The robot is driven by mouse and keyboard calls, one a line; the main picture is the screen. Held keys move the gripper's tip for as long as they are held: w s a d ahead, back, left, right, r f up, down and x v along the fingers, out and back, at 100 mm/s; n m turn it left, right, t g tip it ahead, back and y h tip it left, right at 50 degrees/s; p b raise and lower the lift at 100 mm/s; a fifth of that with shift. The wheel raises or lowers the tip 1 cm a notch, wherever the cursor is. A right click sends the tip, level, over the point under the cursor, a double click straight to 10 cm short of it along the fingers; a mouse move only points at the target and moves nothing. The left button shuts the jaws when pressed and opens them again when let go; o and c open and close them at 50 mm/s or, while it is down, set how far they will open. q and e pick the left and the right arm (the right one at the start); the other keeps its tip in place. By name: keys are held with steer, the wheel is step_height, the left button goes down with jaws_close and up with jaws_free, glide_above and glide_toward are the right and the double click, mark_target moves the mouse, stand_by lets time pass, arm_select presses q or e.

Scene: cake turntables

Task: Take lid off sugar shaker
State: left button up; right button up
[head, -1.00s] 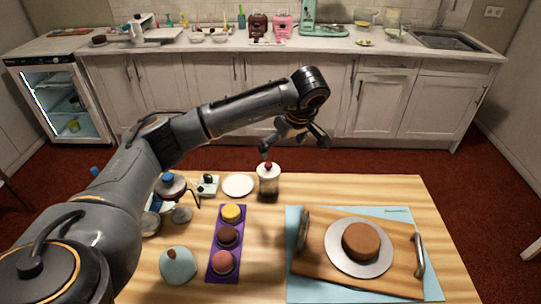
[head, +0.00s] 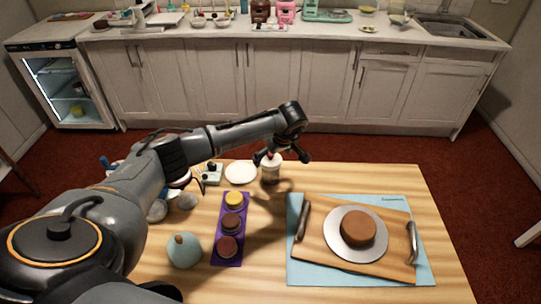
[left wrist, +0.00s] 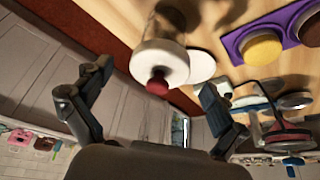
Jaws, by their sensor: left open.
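The sugar shaker (head: 271,174) stands on the wooden table near its far edge, partly hidden behind my left gripper in the head view. Its white lid (left wrist: 159,62) with a red knob (left wrist: 157,84) shows in the left wrist view, and the lid sits on the clear body (left wrist: 168,22). My left gripper (head: 281,159) is open and empty. In the left wrist view its fingers (left wrist: 148,82) are spread apart, with the red knob and lid showing between them, and I see no contact. My right gripper is not in view.
A white plate (head: 240,173) lies just left of the shaker. A purple tray (head: 216,238) with small cakes and a pale blue round pot (head: 184,252) are nearer. A wooden board (head: 308,263) with a brown cake is at right. Bare table lies right of the shaker.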

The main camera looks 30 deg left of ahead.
arm_select(q)
steer(key=shift+a+f, duration=0.15)
steer(key=shift+f, duration=0.25)
steer(key=c, duration=0.9)
steer(key=shift+r, duration=0.1)
